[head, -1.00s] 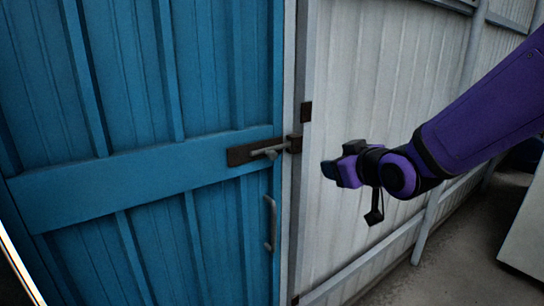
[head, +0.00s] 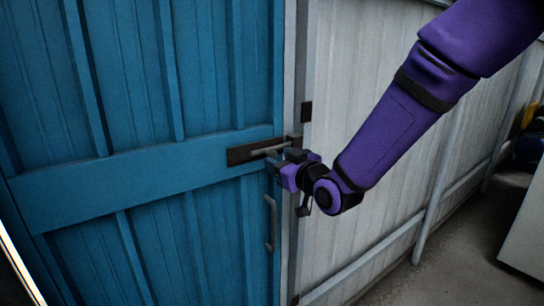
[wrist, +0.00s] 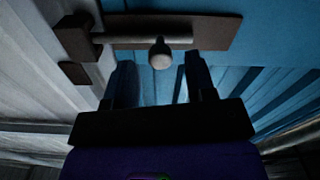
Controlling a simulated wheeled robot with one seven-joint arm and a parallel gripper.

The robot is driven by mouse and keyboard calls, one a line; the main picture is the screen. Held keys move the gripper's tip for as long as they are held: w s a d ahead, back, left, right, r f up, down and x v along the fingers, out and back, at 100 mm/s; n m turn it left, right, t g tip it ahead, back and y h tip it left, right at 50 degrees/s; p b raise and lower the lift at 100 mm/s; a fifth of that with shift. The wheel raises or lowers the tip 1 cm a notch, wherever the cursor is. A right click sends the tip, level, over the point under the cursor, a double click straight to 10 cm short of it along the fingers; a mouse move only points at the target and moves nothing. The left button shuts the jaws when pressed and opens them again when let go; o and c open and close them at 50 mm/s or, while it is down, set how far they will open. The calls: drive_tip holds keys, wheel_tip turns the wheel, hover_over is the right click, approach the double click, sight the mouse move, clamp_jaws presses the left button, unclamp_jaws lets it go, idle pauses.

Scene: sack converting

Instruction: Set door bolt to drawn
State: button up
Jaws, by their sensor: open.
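The blue door (head: 120,200) is shut against the frame. The door bolt (head: 268,149) is a grey rod on a dark brown plate (head: 238,156) at the door's right edge, and its end reaches the dark keeper on the frame. In the wrist view the rod (wrist: 125,41) runs across the plate, with its round pale knob (wrist: 160,58) sticking out towards me. My gripper (head: 278,172) is open and empty, just below the bolt. In the wrist view its two fingers (wrist: 161,75) stand either side of the knob's line, with the knob near the tips. Contact cannot be told.
A grey pull handle (head: 270,222) is on the door below the bolt. The keeper (wrist: 76,37) sits on the frame beside the pale corrugated wall (head: 350,90). A pale box-like unit (head: 520,235) stands at the right, with open floor before it.

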sight(275, 157)
drive_tip(key=shift+x, duration=1.95)
drive_tip(key=shift+c, duration=0.3)
